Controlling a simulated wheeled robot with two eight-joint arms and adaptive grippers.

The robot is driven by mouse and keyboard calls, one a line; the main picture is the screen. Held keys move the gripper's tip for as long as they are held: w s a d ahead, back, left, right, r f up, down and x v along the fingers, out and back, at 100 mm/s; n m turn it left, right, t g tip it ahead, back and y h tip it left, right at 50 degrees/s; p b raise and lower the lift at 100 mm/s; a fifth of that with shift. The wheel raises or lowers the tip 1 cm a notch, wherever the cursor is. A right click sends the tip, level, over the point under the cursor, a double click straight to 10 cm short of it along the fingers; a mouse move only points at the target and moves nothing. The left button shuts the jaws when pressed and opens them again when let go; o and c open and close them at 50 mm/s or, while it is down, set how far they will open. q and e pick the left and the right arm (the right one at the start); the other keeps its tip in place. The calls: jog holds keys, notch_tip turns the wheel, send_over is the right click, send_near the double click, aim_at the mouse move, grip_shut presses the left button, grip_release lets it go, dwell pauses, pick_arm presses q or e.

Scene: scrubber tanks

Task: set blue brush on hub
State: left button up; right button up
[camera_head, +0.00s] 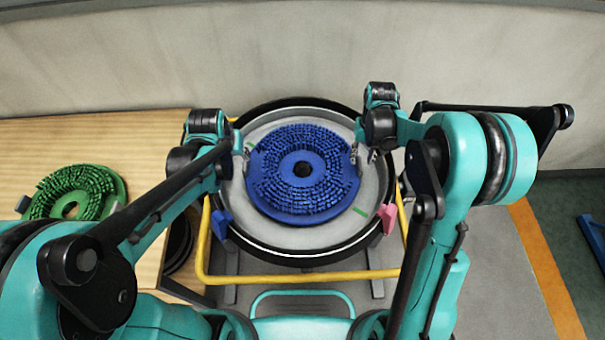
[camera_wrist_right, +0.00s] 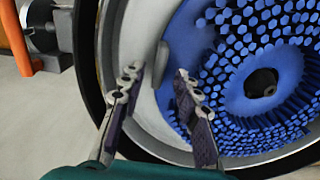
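The blue brush (camera_head: 275,183) lies flat, bristles up, on a round grey plate (camera_head: 375,185) with a black rim. The brush also shows in the right wrist view (camera_wrist_right: 225,75). My left gripper (camera_head: 240,152) is at the brush's upper left edge; its finger gap is too small to judge. My right gripper (camera_head: 364,152) is at the upper right edge. In the right wrist view my right gripper (camera_wrist_right: 157,80) has its fingers apart, near the brush's rim, with nothing clasped between them.
A green brush (camera_head: 75,193) lies on a wooden table (camera_head: 100,140) at the left. A yellow tube frame (camera_head: 300,277) runs around the plate's stand.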

notch_tip(320, 180, up, 8)
dwell(0.5)
jog(key=shift+s, duration=0.1)
